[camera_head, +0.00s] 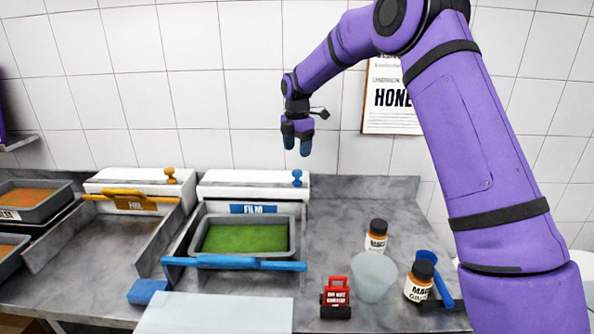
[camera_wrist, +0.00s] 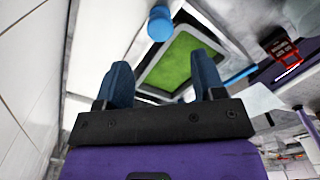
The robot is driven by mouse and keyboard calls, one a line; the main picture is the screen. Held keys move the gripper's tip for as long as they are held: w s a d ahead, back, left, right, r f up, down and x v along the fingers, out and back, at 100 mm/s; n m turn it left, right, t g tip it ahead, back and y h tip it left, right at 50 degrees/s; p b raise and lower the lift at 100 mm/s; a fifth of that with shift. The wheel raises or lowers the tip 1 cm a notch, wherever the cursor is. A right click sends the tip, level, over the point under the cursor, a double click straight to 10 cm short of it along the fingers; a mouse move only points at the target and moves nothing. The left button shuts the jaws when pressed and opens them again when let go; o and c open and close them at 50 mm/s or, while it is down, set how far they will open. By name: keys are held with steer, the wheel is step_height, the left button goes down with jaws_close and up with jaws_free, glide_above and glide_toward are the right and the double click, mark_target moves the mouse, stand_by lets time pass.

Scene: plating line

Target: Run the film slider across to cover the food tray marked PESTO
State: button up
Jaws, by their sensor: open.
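The film slider is a blue bar (camera_head: 235,263) lying across the near edge of a grey tray (camera_head: 292,238) of green food. The front of the tray is behind the bar, and I read no PESTO mark. I cannot tell whether clear film lies over the food. Behind the tray stands a white box (camera_head: 215,184) with a blue FILM label (camera_head: 253,209) and a blue knob (camera_head: 297,178). My gripper (camera_head: 298,146) is open and empty, fingers down, in the air above the knob. In the wrist view, the knob (camera_wrist: 160,23) and the green food (camera_wrist: 168,62) show beyond the fingers.
To the left is a FOIL station with an orange bar (camera_head: 128,193), and further left are trays of orange food (camera_head: 35,195). At right stand a red DO NOT tag (camera_head: 336,292), a pale cup (camera_head: 374,277), two labelled jars (camera_head: 376,237) and a blue spoon (camera_head: 443,290). A white board (camera_head: 213,312) lies in front.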

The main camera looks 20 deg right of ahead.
mark_target(297, 171)
step_height(297, 171, down, 8)
steer(key=shift+r, duration=0.1)
stand_by(0.4)
jaws_close()
steer(key=shift+a, duration=0.1)
